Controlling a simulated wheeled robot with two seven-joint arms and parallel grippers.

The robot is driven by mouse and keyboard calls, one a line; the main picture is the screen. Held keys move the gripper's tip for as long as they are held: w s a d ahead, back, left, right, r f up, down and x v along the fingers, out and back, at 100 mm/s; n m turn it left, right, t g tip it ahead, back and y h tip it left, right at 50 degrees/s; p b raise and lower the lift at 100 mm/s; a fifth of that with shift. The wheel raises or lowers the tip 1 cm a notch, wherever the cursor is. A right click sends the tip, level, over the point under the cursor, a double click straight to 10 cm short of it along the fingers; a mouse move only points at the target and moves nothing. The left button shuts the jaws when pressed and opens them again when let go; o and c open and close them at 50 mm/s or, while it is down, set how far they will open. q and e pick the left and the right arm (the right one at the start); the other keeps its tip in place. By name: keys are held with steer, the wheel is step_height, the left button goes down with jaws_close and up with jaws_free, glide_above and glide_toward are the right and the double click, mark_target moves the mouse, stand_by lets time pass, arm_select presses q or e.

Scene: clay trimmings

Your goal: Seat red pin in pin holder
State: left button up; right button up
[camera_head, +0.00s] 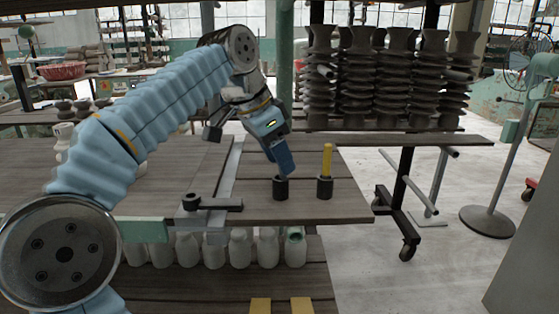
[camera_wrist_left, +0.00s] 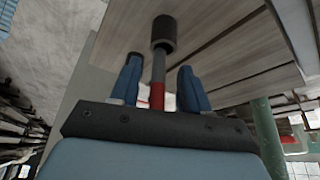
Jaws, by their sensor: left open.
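In the left wrist view a pin with a red end (camera_wrist_left: 157,97) and a grey shaft (camera_wrist_left: 158,67) stands between the fingers of my left gripper (camera_wrist_left: 160,86). The shaft's far end meets the mouth of a black round holder (camera_wrist_left: 164,32); how deep it goes in cannot be told. The fingers are apart, with a gap on each side of the pin. In the head view my left gripper (camera_head: 284,165) points down just above the black holder (camera_head: 281,188) on the wooden table (camera_head: 240,211), and the red end is hidden there. My right gripper is not in view.
A yellow pin (camera_head: 327,160) stands upright in a second black holder (camera_head: 325,188) close to the right. A dark bar on a grey block (camera_head: 190,216) lies to the left. Pale bottles (camera_head: 240,248) stand below the tabletop. A rack of dark pots (camera_head: 400,75) is behind.

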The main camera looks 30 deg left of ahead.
arm_select(q)
steer(key=shift+g, duration=0.4)
steer(key=shift+p+v, duration=0.4)
steer(key=shift+v, duration=2.35)
steer(key=shift+w+a, duration=0.1)
steer(key=shift+a, duration=0.05)
